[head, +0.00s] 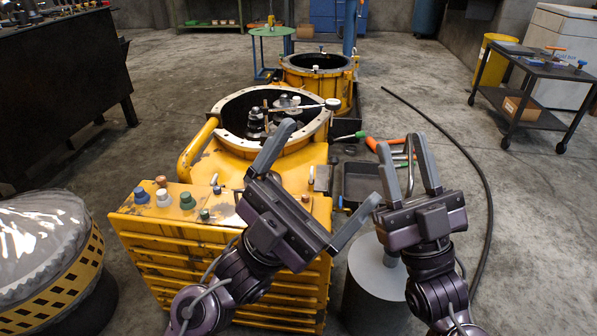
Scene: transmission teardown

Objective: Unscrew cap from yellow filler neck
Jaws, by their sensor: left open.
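The yellow transmission housing (222,162) stands ahead of me with its round top open. A curved yellow pipe (192,152) runs along its left side and may be the filler neck; I cannot make out a cap on it. Several small caps stand on the front yellow casing, among them a blue one (141,195), a white one (164,198) and a green one (187,200). My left gripper (332,163) is open and empty, over the right front of the housing. My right gripper (400,142) is open, right of the housing, with its fingers pointing away.
A dark tray (360,183) and orange- and green-handled tools (372,145) lie right of the housing. A grey cylinder (372,262) stands below my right gripper. A black hose (478,165) curves over the floor. A cart (540,72) stands at right, a wrapped drum (45,250) at left.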

